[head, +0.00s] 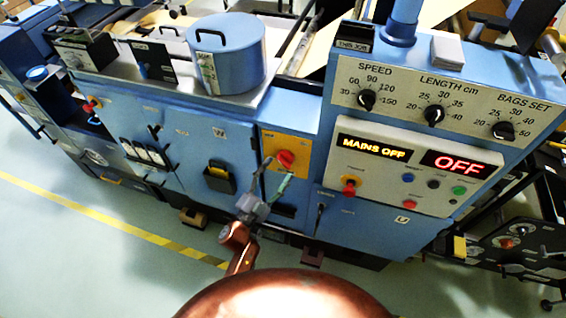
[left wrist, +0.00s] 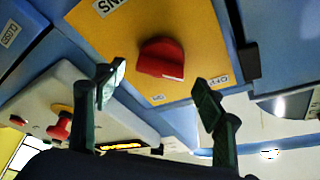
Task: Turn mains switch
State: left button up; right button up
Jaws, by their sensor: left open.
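The red mains switch knob (head: 285,159) sits on a yellow plate (head: 271,143) on the blue machine's front. In the left wrist view the knob (left wrist: 161,58) stands on the yellow plate (left wrist: 203,38), beyond my fingertips. My left gripper (head: 276,174) is open in front of and just below the knob, its fingers spread either side of the line to it (left wrist: 158,90). The fingers look empty and apart from the knob. A small label reading OFF is on the plate. The display (head: 372,148) reads MAINS OFF. My right gripper is not in view.
A control panel (head: 400,190) to the right has another red knob on yellow (head: 349,186), several buttons and a red OFF display (head: 459,164). A black holder (head: 219,180) juts from the front left of the switch. The floor (head: 60,230) ahead is clear.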

aim_at(283, 162)
pick_arm(q)
jog(key=x, duration=0.4)
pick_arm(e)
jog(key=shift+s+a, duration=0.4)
pick_arm(q)
jog(key=shift+c, duration=0.4)
jog(key=shift+f, duration=0.1)
jog(key=c, duration=1.1)
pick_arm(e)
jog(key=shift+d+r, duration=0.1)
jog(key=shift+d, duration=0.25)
